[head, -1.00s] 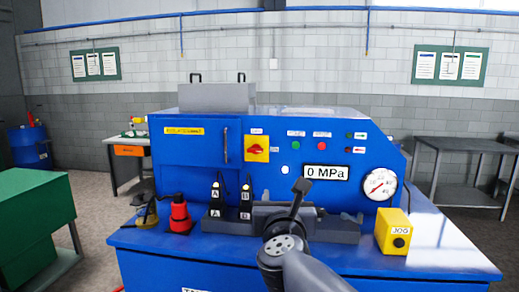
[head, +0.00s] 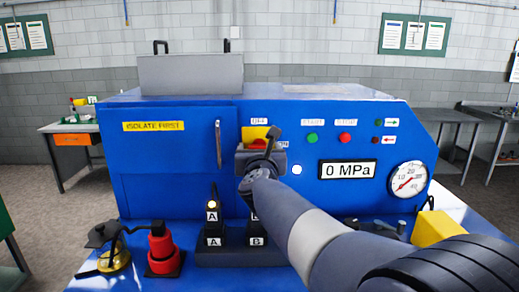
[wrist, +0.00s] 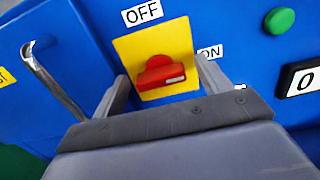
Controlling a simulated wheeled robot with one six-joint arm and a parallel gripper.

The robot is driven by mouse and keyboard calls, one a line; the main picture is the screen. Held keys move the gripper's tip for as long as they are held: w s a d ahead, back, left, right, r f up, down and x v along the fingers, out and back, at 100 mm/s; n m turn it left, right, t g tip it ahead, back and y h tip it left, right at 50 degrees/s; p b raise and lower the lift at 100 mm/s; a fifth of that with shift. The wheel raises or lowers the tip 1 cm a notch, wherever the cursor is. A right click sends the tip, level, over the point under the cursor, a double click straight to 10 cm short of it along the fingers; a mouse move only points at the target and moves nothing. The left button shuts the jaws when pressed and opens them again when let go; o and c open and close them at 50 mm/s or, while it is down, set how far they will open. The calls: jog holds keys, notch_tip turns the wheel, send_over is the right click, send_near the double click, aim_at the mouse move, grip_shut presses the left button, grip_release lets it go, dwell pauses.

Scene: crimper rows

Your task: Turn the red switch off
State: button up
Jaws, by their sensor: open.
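The red switch (wrist: 160,72) is a rotary knob on a yellow plate (wrist: 135,50) on the blue machine's front. In the wrist view, an OFF label sits above the plate and an ON label to its right. The knob's white mark points right, toward ON. My gripper (wrist: 162,85) is open, with one finger on each side of the knob; I cannot tell whether they touch it. In the head view, my gripper (head: 260,150) covers most of the plate, and only slivers of the red switch (head: 259,142) show.
A metal door handle (wrist: 50,80) is left of the switch. Green (head: 312,138) and red (head: 347,138) buttons and a 0 MPa display (head: 347,169) are to the right.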

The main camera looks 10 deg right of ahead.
jog(key=c, duration=1)
jog(key=shift+n, duration=0.4)
jog(key=n+p, duration=0.1)
jog(key=n, duration=0.7)
jog(key=n+p, duration=0.2)
jog(key=n, duration=0.7)
jog(key=shift+w+a+f, duration=0.1)
jog(key=shift+a+f, duration=0.05)
jog(key=shift+f, duration=0.05)
